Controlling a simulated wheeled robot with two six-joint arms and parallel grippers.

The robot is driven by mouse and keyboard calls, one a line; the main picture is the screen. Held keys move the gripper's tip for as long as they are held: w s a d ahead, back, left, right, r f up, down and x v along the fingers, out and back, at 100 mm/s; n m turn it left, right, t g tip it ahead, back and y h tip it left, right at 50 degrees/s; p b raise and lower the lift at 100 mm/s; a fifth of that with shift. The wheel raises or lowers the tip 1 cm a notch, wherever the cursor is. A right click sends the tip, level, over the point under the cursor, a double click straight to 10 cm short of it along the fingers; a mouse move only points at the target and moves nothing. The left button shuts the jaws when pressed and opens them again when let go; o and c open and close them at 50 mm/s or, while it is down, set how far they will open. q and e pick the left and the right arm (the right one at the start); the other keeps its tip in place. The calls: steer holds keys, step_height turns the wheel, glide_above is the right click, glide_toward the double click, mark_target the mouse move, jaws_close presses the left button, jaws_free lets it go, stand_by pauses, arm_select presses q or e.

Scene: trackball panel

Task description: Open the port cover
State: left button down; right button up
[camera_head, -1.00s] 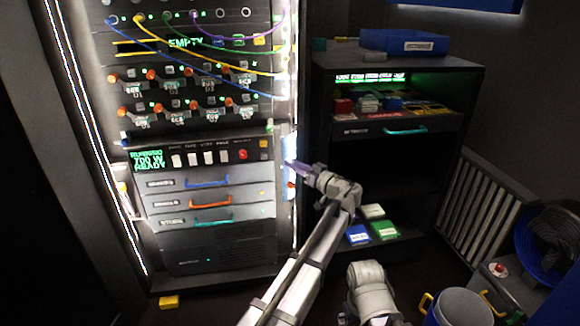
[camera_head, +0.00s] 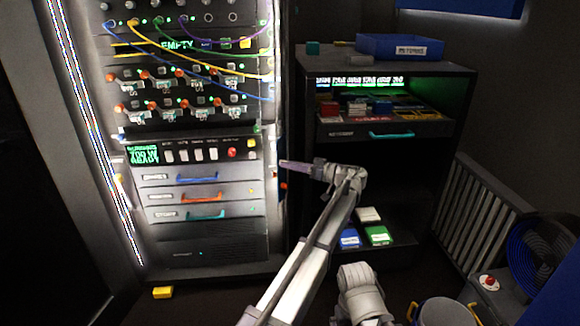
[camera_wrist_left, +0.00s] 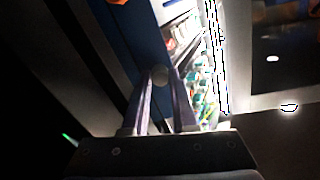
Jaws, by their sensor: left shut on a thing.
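My left gripper (camera_head: 284,163) reaches the right side of the tall rack in the head view. In the left wrist view its two purple fingers (camera_wrist_left: 160,78) are shut on a small round grey knob (camera_wrist_left: 160,74). The knob sits at the edge of a dark blue panel (camera_wrist_left: 125,32), which looks like the port cover. Beyond the panel's right edge, a brightly lit area with cables and small coloured parts (camera_wrist_left: 203,75) shows. In the head view the cover is seen too edge-on to tell its angle. My right gripper is not in view.
The rack front (camera_head: 190,235) has cables, switches and drawers with coloured handles. To the right stands a black shelf cabinet (camera_head: 385,68) with a blue bin (camera_head: 392,47) on top. A radiator (camera_head: 470,215), a fan (camera_head: 540,255) and a bucket (camera_head: 445,312) stand at the right.

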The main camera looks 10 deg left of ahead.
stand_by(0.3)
arm_select(q)
steer(key=c, duration=0.7)
jaws_free()
